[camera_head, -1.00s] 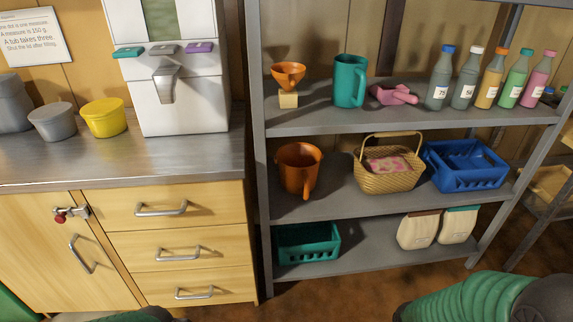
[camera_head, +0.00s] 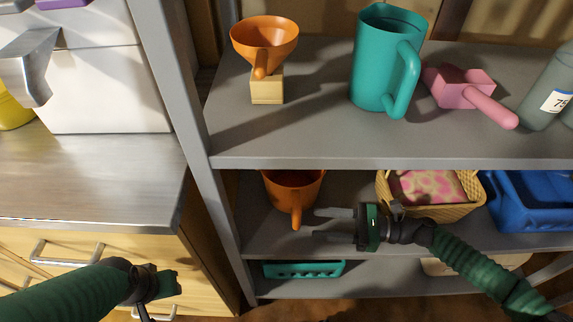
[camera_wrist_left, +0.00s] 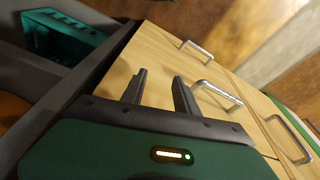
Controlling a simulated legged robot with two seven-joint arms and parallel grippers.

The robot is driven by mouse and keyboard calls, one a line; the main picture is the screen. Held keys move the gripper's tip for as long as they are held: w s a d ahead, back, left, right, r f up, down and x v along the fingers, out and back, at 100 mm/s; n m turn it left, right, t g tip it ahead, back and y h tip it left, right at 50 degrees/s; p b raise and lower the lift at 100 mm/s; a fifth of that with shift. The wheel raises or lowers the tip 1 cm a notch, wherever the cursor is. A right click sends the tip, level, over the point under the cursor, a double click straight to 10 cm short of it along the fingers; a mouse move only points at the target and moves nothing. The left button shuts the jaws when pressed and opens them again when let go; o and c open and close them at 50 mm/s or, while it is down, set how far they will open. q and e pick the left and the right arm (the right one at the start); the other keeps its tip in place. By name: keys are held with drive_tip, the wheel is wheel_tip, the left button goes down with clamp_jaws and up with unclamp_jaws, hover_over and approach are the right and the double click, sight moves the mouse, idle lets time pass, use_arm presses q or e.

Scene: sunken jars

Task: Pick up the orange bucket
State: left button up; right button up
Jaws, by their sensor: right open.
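The orange bucket (camera_head: 285,188), a jug-like vessel with a front handle, stands upright on the middle shelf. The upper shelf's edge hides its top. My right gripper (camera_head: 320,224) is open and empty just right of the bucket, its fingers pointing left toward the handle. They look close to it, but I cannot tell whether they touch. My left gripper (camera_head: 165,285) is low in front of the drawers. The left wrist view shows its two fingers (camera_wrist_left: 158,86) apart with nothing between them. An orange patch (camera_wrist_left: 12,108) at that view's left edge may be the bucket.
The top shelf (camera_head: 300,145) holds an orange funnel (camera_head: 264,36) on a block, a teal jug (camera_head: 380,65) and a pink scoop (camera_head: 462,88). A wicker basket (camera_head: 440,211) and blue crate (camera_head: 535,215) stand right of the bucket. A shelf post (camera_head: 185,110) rises at left.

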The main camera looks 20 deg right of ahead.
sight(298, 218)
drive_tip(key=shift+w+d+r, duration=0.15)
drive_tip(key=shift+w+d, duration=0.05)
drive_tip(key=shift+w, duration=0.15)
drive_tip(key=b+x, duration=0.4)
drive_tip(key=x, duration=0.2)
drive_tip(key=shift+a+r, duration=0.1)
drive_tip(key=shift+a, duration=0.35)
drive_tip(key=shift+a+r, duration=0.1)
clamp_jaws()
idle(0.5)
